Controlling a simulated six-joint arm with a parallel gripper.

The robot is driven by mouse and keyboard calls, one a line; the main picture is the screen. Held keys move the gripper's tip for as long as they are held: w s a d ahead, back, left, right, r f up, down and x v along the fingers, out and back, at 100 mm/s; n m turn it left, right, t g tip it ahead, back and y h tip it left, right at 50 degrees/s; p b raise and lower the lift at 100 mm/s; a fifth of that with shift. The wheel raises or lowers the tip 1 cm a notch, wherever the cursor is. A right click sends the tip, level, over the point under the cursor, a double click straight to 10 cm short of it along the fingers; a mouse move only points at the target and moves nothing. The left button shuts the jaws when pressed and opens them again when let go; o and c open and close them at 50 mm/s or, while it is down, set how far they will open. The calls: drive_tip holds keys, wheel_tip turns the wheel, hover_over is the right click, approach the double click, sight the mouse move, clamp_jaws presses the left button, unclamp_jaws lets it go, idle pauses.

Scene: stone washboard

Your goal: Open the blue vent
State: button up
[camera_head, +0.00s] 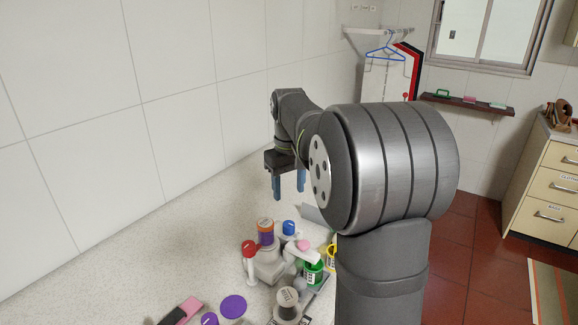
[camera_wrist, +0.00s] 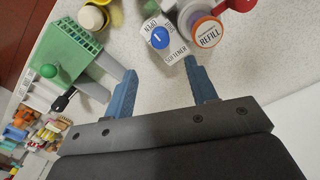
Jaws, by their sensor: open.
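The blue round knob (camera_wrist: 160,38), the only blue vent-like part I see, sits on a white block (camera_wrist: 153,52) lettered OPEN and SOFTENER. In the head view a blue cap (camera_head: 289,227), seemingly the same part, stands among coloured containers on the counter. My gripper (camera_head: 288,187) hangs above the counter with its blue fingers pointing down and apart. In the wrist view my gripper (camera_wrist: 160,70) is open and empty, and the knob lies just beyond the gap between the fingertips. No contact with it shows.
An orange-rimmed REFILL container (camera_wrist: 207,32) and a red part (camera_wrist: 243,5) stand right of the knob. A green ridged piece (camera_wrist: 75,48) is at left. A red-topped bottle (camera_head: 249,250) and a green container (camera_head: 313,270) are nearby. The speckled counter (camera_head: 130,265) is clear at left.

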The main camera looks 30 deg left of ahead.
wheel_tip(320, 180, up, 6)
hover_over(289, 224)
drive_tip(key=shift+r, duration=0.15)
idle(0.5)
wheel_tip(289, 224, down, 18)
drive_tip(key=shift+r, duration=0.25)
idle(0.3)
